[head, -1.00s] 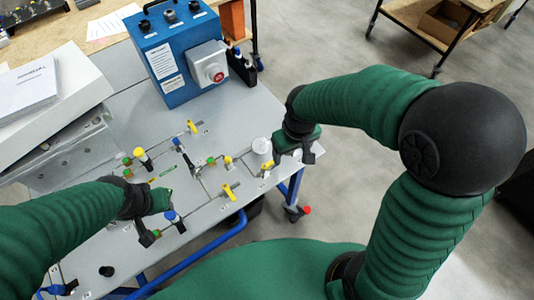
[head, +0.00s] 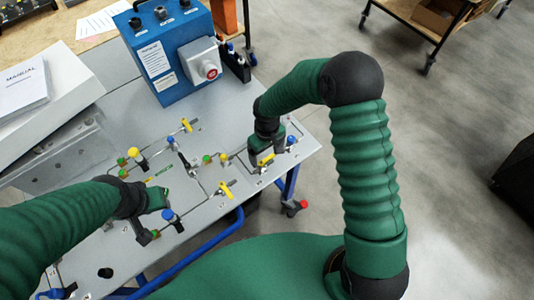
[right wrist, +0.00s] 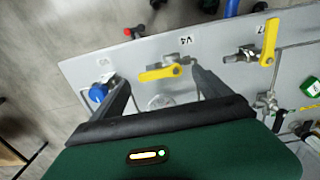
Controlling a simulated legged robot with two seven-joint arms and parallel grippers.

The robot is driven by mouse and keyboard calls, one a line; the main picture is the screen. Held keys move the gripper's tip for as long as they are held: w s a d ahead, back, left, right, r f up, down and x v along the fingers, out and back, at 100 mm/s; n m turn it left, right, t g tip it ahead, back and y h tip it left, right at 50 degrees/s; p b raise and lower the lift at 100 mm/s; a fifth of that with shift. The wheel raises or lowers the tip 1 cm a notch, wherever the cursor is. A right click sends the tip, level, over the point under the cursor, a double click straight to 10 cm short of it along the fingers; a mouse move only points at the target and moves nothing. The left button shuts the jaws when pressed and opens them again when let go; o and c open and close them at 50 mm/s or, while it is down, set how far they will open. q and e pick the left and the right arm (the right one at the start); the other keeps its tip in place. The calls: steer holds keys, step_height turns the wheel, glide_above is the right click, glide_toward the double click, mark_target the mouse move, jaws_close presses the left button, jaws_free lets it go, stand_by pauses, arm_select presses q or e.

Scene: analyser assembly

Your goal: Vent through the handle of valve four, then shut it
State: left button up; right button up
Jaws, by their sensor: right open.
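Valve four's yellow lever handle (right wrist: 160,73) lies by the label V4 (right wrist: 186,40) in the right wrist view. It points left from its metal body. In the head view the yellow handle (head: 266,160) is just in front of my right gripper (head: 268,150). My right gripper (right wrist: 160,82) is open, with its two dark fingers apart on either side of the handle; I cannot tell whether either touches it. A round metal part (right wrist: 160,101) shows between the fingers. My left gripper (head: 150,222) hangs over the panel's left part; its fingers are partly hidden.
A blue knob (right wrist: 98,93) sits close beside the left finger in the right wrist view. Another yellow-handled valve (right wrist: 268,42) is to the right. A blue box with a red button (head: 168,60) stands behind. The panel's right edge is close to valve four.

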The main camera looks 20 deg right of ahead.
steer(key=shift+s+f, duration=0.15)
steer(key=shift+f, duration=0.6)
steer(key=c, duration=1.4)
steer(key=shift+o, duration=0.2)
